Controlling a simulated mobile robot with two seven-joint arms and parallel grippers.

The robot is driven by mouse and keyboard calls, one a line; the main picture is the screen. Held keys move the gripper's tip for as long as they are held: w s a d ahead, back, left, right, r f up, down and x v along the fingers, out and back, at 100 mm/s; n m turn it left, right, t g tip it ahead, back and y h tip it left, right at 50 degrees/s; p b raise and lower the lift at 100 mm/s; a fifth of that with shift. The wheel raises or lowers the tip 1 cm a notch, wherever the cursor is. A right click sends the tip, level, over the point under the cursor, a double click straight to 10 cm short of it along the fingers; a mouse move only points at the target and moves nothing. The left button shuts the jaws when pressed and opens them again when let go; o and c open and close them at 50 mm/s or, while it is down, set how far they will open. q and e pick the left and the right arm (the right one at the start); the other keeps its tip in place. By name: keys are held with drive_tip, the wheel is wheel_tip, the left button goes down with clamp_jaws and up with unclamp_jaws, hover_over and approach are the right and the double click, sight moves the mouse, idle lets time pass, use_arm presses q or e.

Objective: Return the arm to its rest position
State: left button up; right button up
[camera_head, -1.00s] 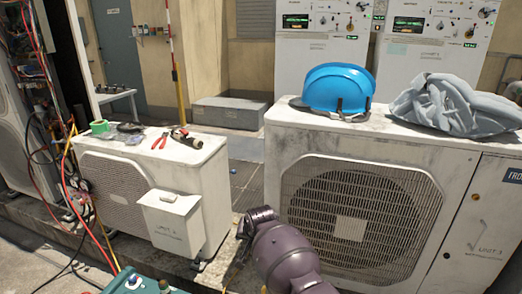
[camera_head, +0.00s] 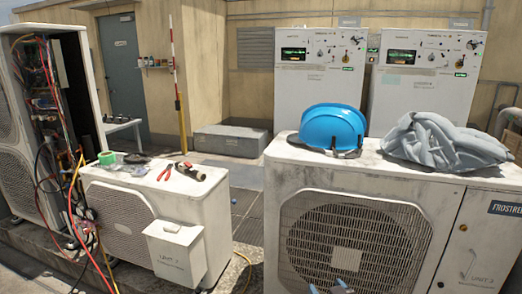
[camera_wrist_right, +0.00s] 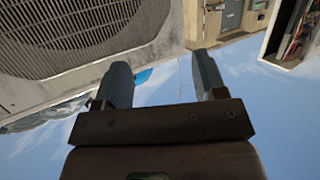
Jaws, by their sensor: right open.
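My right gripper (camera_head: 328,288) shows in the head view only as two blue-grey fingertips at the bottom edge, in front of the right condenser's fan grille (camera_head: 352,250). In the wrist view the right gripper's (camera_wrist_right: 163,78) two fingers stand wide apart with nothing between them but distant background. It is open and empty. The rest of the right arm is out of the head view. My left gripper is in neither view.
A blue hard hat (camera_head: 333,128) and a grey cloth (camera_head: 445,141) lie on the right condenser (camera_head: 272,195). Red-handled pliers (camera_head: 165,172), another tool and green tape (camera_head: 106,158) lie on the left condenser (camera_head: 205,200). An open cabinet with loose cables (camera_head: 50,110) stands far left.

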drive_tip(key=s+d+f+g+h+p, duration=0.1)
drive_tip(key=s+d+f, duration=0.1)
drive_tip(key=s, duration=0.9)
drive_tip(key=s+d+f+g+p, duration=0.1)
drive_tip(key=s+d+f, duration=0.2)
drive_tip(key=s, duration=0.8)
drive_tip(key=s+d+f+m+g+h+p, duration=0.1)
drive_tip(key=s+d+f+g+p, duration=0.1)
drive_tip(key=s+d, duration=0.4)
drive_tip(key=s+f, duration=0.1)
drive_tip(key=s, duration=0.4)
drive_tip(key=shift+s+f+h, duration=0.15)
drive_tip(key=shift+s+h, duration=0.05)
drive_tip(key=shift+h, duration=0.1)
